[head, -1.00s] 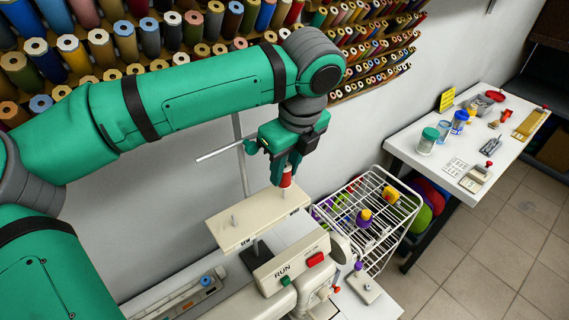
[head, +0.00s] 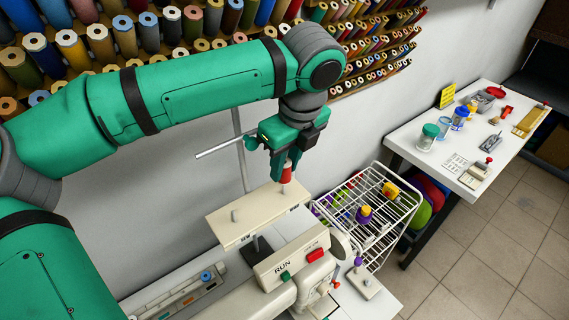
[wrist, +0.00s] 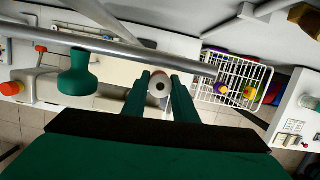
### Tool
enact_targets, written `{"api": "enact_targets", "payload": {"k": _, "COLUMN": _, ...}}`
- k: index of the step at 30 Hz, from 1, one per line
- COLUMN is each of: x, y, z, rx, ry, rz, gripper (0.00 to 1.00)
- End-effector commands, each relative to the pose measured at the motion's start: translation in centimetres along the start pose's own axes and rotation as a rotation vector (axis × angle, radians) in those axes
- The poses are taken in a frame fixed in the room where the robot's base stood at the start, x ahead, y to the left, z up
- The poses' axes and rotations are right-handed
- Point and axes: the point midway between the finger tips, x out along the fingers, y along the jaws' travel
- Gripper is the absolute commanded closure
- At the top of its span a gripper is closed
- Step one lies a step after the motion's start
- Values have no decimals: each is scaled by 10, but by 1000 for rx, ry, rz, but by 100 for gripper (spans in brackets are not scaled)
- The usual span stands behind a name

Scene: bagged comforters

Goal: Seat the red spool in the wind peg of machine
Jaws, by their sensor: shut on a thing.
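The red spool (head: 287,174) has a pale end and is upright between the fingers of my gripper (head: 284,162). In the wrist view my gripper (wrist: 159,90) is shut on the spool (wrist: 160,78), seen end-on. The spool is over the plate's right end.
A metal thread rod (head: 218,149) sticks out left of my gripper and crosses the wrist view. A white wire rack (head: 375,205) with coloured spools stands right of the machine. A white table (head: 470,150) with jars and tools is farther right.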

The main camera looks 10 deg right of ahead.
Motion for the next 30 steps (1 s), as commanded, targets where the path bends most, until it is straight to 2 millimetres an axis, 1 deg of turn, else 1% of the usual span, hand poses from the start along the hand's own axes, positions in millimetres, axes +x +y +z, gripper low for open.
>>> {"api": "enact_targets", "payload": {"k": 11, "x": 1, "y": 0, "z": 0, "rx": 0, "ry": 0, "rz": 0, "gripper": 100}}
{"api": "enact_targets", "payload": {"k": 30, "x": 8, "y": 0, "z": -2, "rx": 0, "ry": 0, "rz": 0, "gripper": 100}}
